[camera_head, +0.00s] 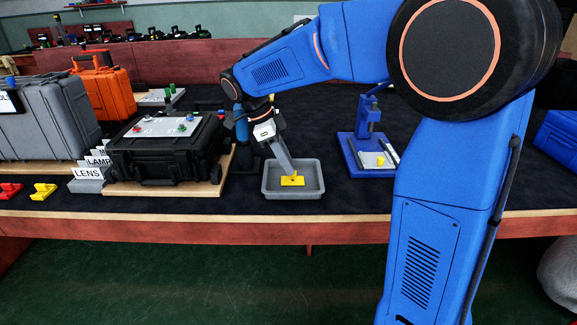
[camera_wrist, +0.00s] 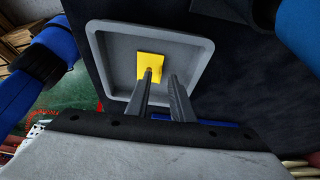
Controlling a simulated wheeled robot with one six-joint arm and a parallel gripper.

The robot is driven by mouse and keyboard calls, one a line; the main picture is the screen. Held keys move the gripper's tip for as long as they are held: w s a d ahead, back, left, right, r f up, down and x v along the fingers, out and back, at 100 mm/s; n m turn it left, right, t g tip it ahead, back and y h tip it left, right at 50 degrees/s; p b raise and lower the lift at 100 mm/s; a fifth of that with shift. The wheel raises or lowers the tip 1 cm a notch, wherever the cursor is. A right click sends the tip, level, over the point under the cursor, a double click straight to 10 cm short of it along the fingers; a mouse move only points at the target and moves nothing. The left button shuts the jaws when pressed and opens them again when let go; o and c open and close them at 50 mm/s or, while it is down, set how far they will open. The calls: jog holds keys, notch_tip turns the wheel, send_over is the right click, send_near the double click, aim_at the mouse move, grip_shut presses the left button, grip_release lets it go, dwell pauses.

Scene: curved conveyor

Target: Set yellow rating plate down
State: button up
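The yellow rating plate (camera_head: 292,181) lies in the shallow grey tray (camera_head: 266,192) on the dark bench top. In the wrist view the yellow plate (camera_wrist: 150,62) appears in the middle of the grey tray (camera_wrist: 98,58). My gripper (camera_head: 288,173) reaches down into the tray from above, with its tips right at the plate. In the wrist view the two fingers of my gripper (camera_wrist: 161,74) stand apart with a gap between them. The left fingertip overlaps the plate and the right one is beside it. I cannot tell whether a finger touches it.
A black case (camera_head: 165,155) on a wooden board stands left of the tray. A blue fixture (camera_head: 366,142) with a small yellow part stands to the right. Red (camera_head: 10,190) and yellow (camera_head: 43,191) pieces lie at the far left. Bench space between tray and fixture is clear.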

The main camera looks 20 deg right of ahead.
jog(key=v, duration=1.1)
jog(key=s+d+f+n+t+y, duration=0.1)
jog(key=s+d+f+n+y, duration=0.1)
jog(key=s+d+n, duration=0.35)
jog(key=s+d+f+n+t+y, duration=0.1)
jog(key=s+d+f+n+t, duration=0.15)
jog(key=s+n, duration=0.55)
jog(key=s+d+f+n+t+y, duration=0.1)
jog(key=s+d+f+n+t, duration=0.1)
jog(key=s+f+n, duration=0.6)
jog(key=shift+s+d+f+t+y, duration=0.35)
jog(key=shift+s+d+f, duration=0.35)
jog(key=shift+s, duration=2.75)
